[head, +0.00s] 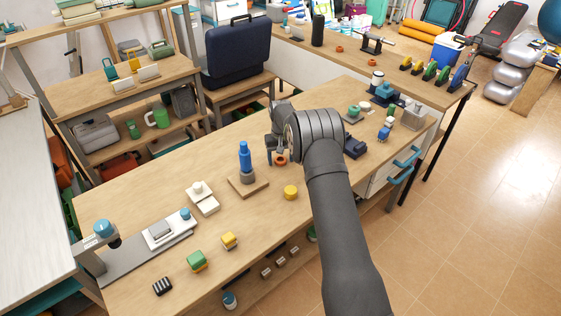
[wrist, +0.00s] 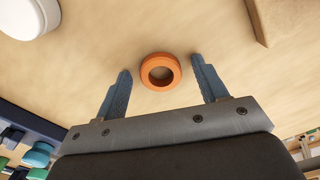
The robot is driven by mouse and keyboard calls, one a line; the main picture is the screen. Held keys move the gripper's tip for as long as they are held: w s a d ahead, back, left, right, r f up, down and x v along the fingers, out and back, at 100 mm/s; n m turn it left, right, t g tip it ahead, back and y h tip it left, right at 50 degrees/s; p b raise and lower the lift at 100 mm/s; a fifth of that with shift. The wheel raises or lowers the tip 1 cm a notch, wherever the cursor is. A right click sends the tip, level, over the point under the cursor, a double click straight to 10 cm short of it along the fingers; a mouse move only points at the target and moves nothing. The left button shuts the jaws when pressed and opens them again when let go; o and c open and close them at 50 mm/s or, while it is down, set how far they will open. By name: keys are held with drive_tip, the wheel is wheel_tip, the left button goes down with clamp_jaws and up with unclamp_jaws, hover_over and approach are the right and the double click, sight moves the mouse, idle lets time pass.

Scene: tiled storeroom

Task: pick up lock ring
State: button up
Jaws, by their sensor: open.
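The lock ring (wrist: 147,75) is a thick orange ring lying flat on the wooden bench top. In the wrist view it sits between and slightly beyond the two blue-grey fingertips of my gripper (wrist: 162,66), with clear gaps on both sides. My gripper is open and empty. In the head view the lock ring (head: 281,160) shows at the left of my wrist, with my gripper (head: 275,155) above and beside it. Part of the gripper is hidden behind my wrist there.
A blue bottle-like part on a wooden base (head: 262,188) stands left of the ring. A yellow round piece (head: 291,192) lies nearer the front edge. A white round object (wrist: 30,15) shows in the wrist view. Dark and green parts (head: 355,147) lie to the right.

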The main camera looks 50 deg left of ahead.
drive_tip(key=c, duration=1)
drive_tip(key=shift+c, duration=0.3)
drive_tip(key=shift+r, duration=0.15)
